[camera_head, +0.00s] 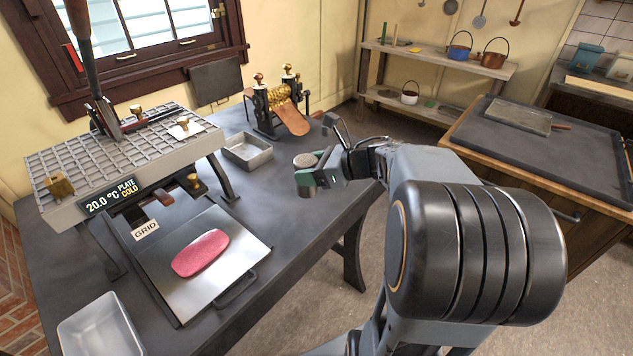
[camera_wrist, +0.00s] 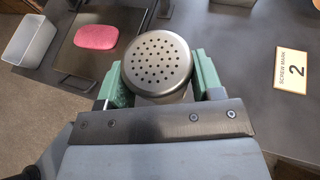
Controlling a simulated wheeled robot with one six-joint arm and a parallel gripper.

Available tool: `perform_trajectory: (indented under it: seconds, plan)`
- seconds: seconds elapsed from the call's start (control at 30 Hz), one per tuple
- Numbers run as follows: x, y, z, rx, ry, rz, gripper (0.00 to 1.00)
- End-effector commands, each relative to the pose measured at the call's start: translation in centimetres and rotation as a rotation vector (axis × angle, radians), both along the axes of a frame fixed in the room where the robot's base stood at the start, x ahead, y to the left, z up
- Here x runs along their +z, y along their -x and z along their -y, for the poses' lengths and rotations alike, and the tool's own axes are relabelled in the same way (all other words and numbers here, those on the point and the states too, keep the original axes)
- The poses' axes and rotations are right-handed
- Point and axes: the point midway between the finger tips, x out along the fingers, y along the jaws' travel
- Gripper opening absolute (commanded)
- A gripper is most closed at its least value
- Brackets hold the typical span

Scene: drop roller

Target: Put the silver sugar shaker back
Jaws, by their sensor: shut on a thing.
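The silver sugar shaker (camera_wrist: 157,62) has a round perforated top and sits between the green fingers of my gripper (camera_wrist: 160,75) in the wrist view. My gripper (camera_head: 318,170) is shut on it and holds it upright, at the right edge of the dark table (camera_head: 310,215) in the head view. There the shaker's grey top (camera_head: 304,160) shows, and the fingers hide most of its body. I cannot tell how high its base is above the table. A "SCREW MARK 2" card (camera_wrist: 291,65) lies to the right in the wrist view.
A grid press (camera_head: 120,160) and a metal tray with a pink slab (camera_head: 201,252) fill the table's left. An empty metal pan (camera_head: 247,151) and a brass roller machine (camera_head: 281,103) stand behind. A white bin (camera_head: 100,325) is at front left.

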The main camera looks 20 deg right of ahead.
Motion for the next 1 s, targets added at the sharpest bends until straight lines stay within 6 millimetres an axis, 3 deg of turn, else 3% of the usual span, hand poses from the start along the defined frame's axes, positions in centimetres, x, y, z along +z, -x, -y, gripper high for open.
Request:
perform_trajectory:
  seconds: [0.2,0.4,0.73,1.0]
  plan:
    - [-2.9,-4.2,3.3,-0.002,-0.004,-0.006,0.33]
    - [-5.9,-6.1,4.8,-0.001,-0.002,-0.002,0.33]
    - [-7.8,-7.4,5.8,-0.002,-0.002,-0.002,0.33]
    - [-10.7,-7.5,5.9,-0.002,-0.002,-0.002,0.33]
